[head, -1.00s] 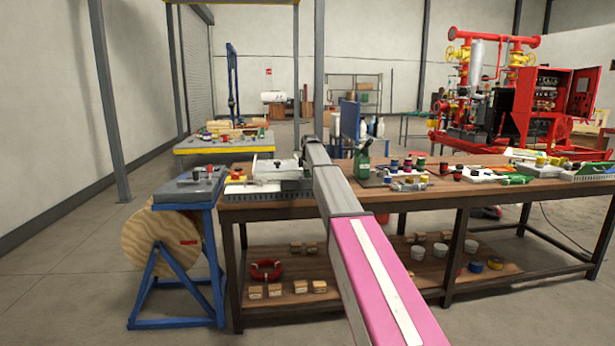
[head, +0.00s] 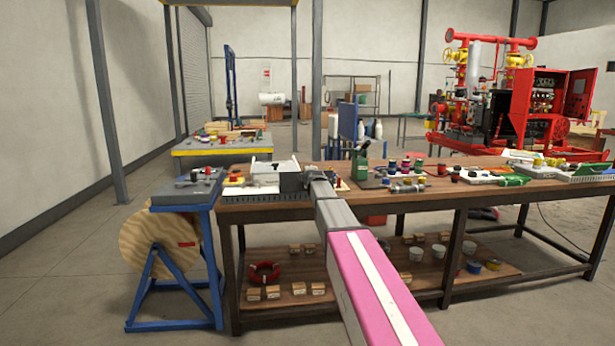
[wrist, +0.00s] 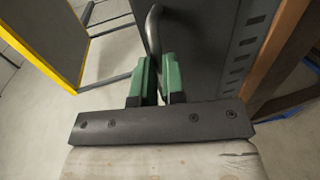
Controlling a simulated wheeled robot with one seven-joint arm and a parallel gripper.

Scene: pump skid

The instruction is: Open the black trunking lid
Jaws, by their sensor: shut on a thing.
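In the wrist view, my gripper (wrist: 156,78) has green finger pads on either side of a dark curved handle (wrist: 153,38) and is shut on it. The handle stands beside a broad dark grey panel (wrist: 212,52), seemingly the black trunking lid, with a row of slots along its right side. In the head view, a dark panel (head: 291,182) shows at the end of my arm on the left part of the bench. My fingers are hidden there, and I cannot tell exactly how far the lid is open.
The wooden workbench (head: 400,206) holds a green bottle (head: 360,167) and several small coloured parts right of my arm. A blue stand with a grey top (head: 186,190) adjoins its left end. A yellow-edged table (head: 222,151) stands behind. The floor at left is clear.

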